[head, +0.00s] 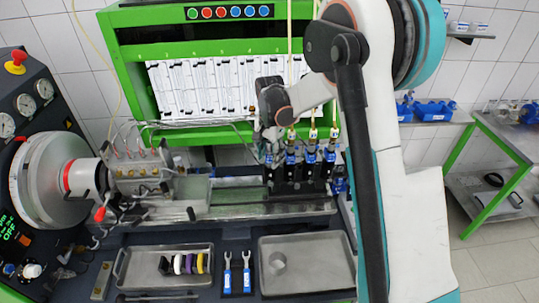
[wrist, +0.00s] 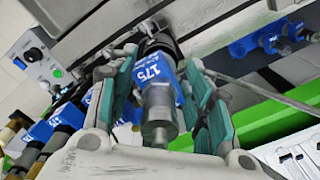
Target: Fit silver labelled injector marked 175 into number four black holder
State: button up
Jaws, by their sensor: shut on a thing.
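The silver injector marked 175 (wrist: 150,72), with a blue label, is between the green-padded fingers of my gripper (wrist: 160,88) in the wrist view. My gripper is shut on it. Its far end meets a black part (wrist: 158,44); I cannot tell whether it is inside it or only in front of it. In the head view my gripper (head: 268,148) is at the left end of the row of black holders (head: 298,188), and its arm hides part of the injector. No holder number is readable.
Several other blue-labelled injectors (head: 311,150) stand upright in the holders to the right of my gripper. The green test frame (head: 130,80) rises behind. Trays (head: 300,268) and two blue-handled wrenches (head: 227,275) lie in front. A thin rod rises from each neighbouring injector.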

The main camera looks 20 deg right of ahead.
jog(key=shift+f+b, duration=0.4)
jog(key=shift+f, duration=0.1)
jog(key=o, duration=1.1)
jog(key=shift+r+p, duration=2.55)
jog(key=shift+r, duration=3)
